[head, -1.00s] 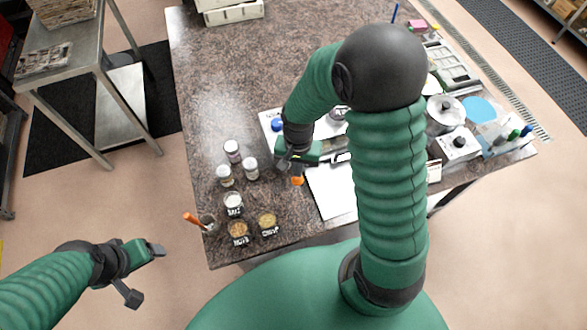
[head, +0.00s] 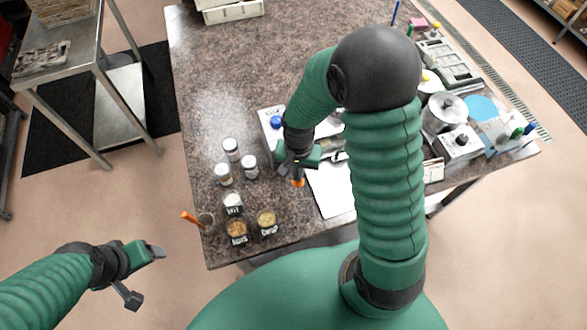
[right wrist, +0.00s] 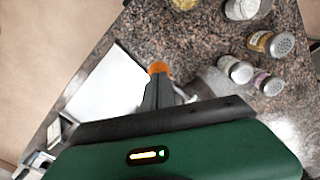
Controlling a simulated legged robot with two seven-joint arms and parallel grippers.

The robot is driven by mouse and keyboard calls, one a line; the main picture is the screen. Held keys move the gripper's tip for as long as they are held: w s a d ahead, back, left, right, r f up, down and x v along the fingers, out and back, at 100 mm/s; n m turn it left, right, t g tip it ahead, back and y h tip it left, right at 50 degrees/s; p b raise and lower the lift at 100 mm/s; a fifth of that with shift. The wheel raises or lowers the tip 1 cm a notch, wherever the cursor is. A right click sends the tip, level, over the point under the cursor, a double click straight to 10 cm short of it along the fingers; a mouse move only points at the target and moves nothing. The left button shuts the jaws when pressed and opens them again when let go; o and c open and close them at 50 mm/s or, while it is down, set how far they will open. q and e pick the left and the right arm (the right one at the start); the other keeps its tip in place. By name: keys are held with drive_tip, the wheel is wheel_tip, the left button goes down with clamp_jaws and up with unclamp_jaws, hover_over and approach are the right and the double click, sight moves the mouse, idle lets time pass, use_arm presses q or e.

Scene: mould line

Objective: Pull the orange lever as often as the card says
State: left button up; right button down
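The orange lever end (head: 298,183) shows just below my right gripper (head: 297,172) in the head view. In the right wrist view the orange knob (right wrist: 158,68) sits at the tips of the dark fingers (right wrist: 160,82). The fingers are close together and look shut on it; the rest of the lever is hidden. My left gripper (head: 146,275) is open and empty, off the table's left side. A small white card (head: 433,170) with a dark reddish edge stands at the right; its writing is too small to read.
Pots and trays crowd the table's right end. The far table middle is clear.

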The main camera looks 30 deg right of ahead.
drive_tip(key=shift+s+f+b, duration=0.1)
drive_tip(key=shift+f+b, duration=0.9)
drive_tip(key=shift+f, duration=0.65)
drive_tip(key=shift+w+f+b, duration=0.2)
drive_tip(key=shift+f+b, duration=0.75)
drive_tip(key=shift+f, duration=0.4)
drive_tip(key=shift+r, duration=0.1)
wheel_tip(320, 180, up, 13)
drive_tip(key=p, duration=1.2)
